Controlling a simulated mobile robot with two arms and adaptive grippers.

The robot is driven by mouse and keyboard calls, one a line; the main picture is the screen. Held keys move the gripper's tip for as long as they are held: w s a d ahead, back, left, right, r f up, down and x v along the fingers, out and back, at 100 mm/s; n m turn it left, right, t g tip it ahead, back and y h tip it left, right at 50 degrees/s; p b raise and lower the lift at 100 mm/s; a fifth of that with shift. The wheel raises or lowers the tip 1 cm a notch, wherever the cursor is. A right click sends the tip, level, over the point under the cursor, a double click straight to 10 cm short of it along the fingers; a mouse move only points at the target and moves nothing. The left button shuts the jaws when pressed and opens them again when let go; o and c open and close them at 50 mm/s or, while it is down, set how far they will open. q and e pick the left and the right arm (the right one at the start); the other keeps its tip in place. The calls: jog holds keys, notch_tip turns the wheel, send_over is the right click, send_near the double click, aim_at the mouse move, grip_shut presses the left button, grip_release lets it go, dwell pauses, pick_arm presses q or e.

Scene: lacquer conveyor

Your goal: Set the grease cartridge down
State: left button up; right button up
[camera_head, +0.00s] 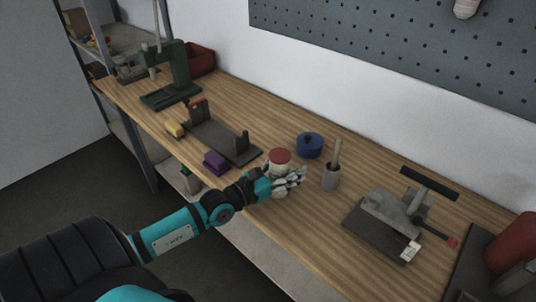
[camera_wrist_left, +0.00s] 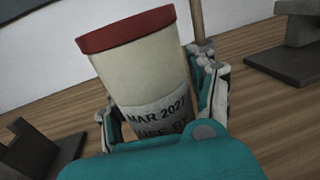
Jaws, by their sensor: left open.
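The grease cartridge (camera_wrist_left: 140,65) is a cream cylinder with a red cap and a grey label reading "MAR 2027" and "USE BY". In the head view the cartridge (camera_head: 280,156) shows its red top at the front part of the bench. My left gripper (camera_head: 292,183) is at the bench's front edge, right at the cartridge. In the left wrist view the gripper's fingers (camera_wrist_left: 165,110) are open on either side of the cartridge, which looks slightly tilted there. The cartridge's base is hidden, so I cannot tell whether it touches the bench. My right gripper is not seen.
A wooden bench (camera_head: 290,235) holds a grey pot with a stick (camera_head: 331,178), a blue round container (camera_head: 310,145), a purple block (camera_head: 215,162), a dark fixture (camera_head: 215,138), a green press (camera_head: 178,72) and a grey clamp tool (camera_head: 395,212). Bare wood lies front right of the gripper.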

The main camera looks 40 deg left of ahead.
aim_at(271, 176)
pick_arm(q)
jog(key=b+v, duration=0.2)
jog(key=v, duration=0.6)
jog(key=shift+s+f, duration=0.1)
jog(key=shift+s, duration=0.25)
jog(key=shift+v, duration=0.95)
